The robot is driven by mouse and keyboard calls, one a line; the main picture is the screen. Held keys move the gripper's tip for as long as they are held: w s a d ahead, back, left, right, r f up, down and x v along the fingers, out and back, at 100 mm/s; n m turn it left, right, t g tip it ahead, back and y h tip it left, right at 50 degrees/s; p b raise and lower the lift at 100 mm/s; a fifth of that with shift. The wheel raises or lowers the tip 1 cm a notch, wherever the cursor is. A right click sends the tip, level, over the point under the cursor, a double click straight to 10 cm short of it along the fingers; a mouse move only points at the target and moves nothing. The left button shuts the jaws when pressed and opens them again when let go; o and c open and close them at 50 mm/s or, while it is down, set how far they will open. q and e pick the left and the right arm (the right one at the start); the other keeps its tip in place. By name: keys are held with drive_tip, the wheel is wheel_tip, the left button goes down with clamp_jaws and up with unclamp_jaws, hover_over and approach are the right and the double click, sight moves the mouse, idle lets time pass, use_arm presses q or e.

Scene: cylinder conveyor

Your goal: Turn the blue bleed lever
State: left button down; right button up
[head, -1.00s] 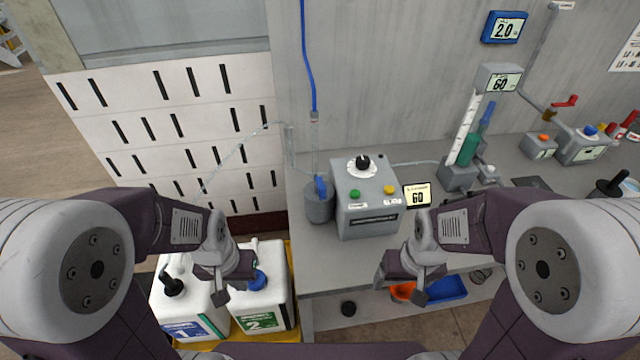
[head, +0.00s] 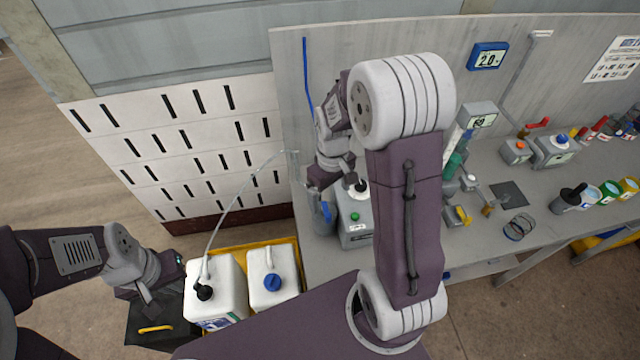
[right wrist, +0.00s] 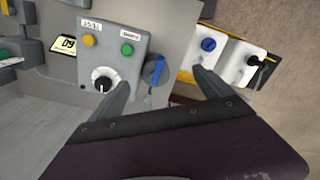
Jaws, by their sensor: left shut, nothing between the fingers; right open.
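The blue bleed lever (head: 326,211) sits on a grey cylindrical pot at the left end of the bench, beside the grey control box (head: 355,238). In the right wrist view the lever (right wrist: 158,70) shows between my open fingertips, with the pot (right wrist: 151,76) beneath it. My right gripper (head: 322,190) is open above the pot; contact with the lever cannot be told. It also shows in the right wrist view (right wrist: 160,78). My left gripper (head: 160,288) is shut and empty at the lower left, beside the white canisters.
Two white canisters (head: 214,283) stand in a yellow tray (head: 240,245) left of the bench. The control box has a black knob (right wrist: 103,80) and green and yellow buttons close to my right fingers. A clear tube (head: 235,195) rises from one canister.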

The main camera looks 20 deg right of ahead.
sight(329, 214)
wheel_tip(329, 214, down, 10)
drive_tip(key=b, duration=0.8)
drive_tip(key=shift+w+a, duration=0.1)
drive_tip(key=shift+w+f+b, duration=0.1)
drive_tip(key=shift+f+b, duration=0.4)
drive_tip(key=shift+f, duration=0.05)
drive_tip(key=shift+r, duration=0.1)
drive_tip(key=c, duration=0.5)
clamp_jaws()
